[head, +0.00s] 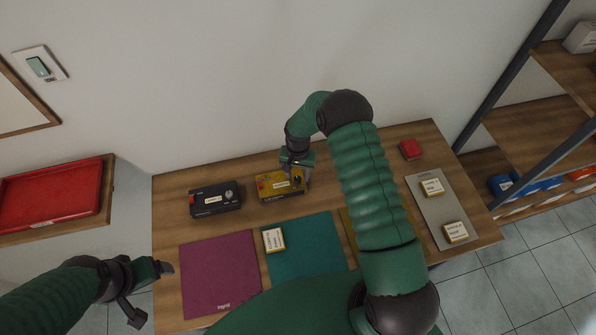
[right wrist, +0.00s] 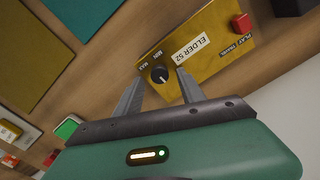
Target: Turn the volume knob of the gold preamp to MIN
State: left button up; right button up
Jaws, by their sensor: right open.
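The gold preamp (head: 272,187) sits at the back of the wooden table in the head view. In the right wrist view the gold preamp (right wrist: 205,30) shows an "ELDER 52" label, a red button (right wrist: 241,23) and a black volume knob (right wrist: 159,74). MIN and MAX are printed beside the knob; I cannot tell exactly where its pointer stands. My right gripper (head: 298,178) is open over the preamp's right end. In the wrist view its fingertips (right wrist: 160,78) lie on either side of the knob, with no clear contact. My left gripper (head: 150,292) is open and empty off the table's front left.
A black device (head: 214,199) stands left of the preamp. Purple (head: 220,272) and teal (head: 305,245) mats lie in front, with a labelled box (head: 274,239) on the teal one. A grey tray (head: 437,207) and a red box (head: 410,149) are at right. The wall is close behind.

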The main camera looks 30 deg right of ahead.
jog(key=shift+s+a+f, duration=0.1)
jog(key=shift+a+f, duration=0.05)
jog(key=shift+f, duration=0.1)
jog(key=shift+s+a, duration=0.1)
jog(key=shift+a, duration=0.1)
jog(key=shift+d+f, duration=0.15)
jog(key=shift+d, duration=0.15)
grip_shut()
pick_arm(q)
jog(key=shift+s+a+r, duration=0.15)
jog(key=shift+s+a, duration=0.05)
jog(key=shift+a, duration=0.05)
jog(key=shift+f, duration=0.2)
pick_arm(e)
jog(key=shift+a, duration=0.1)
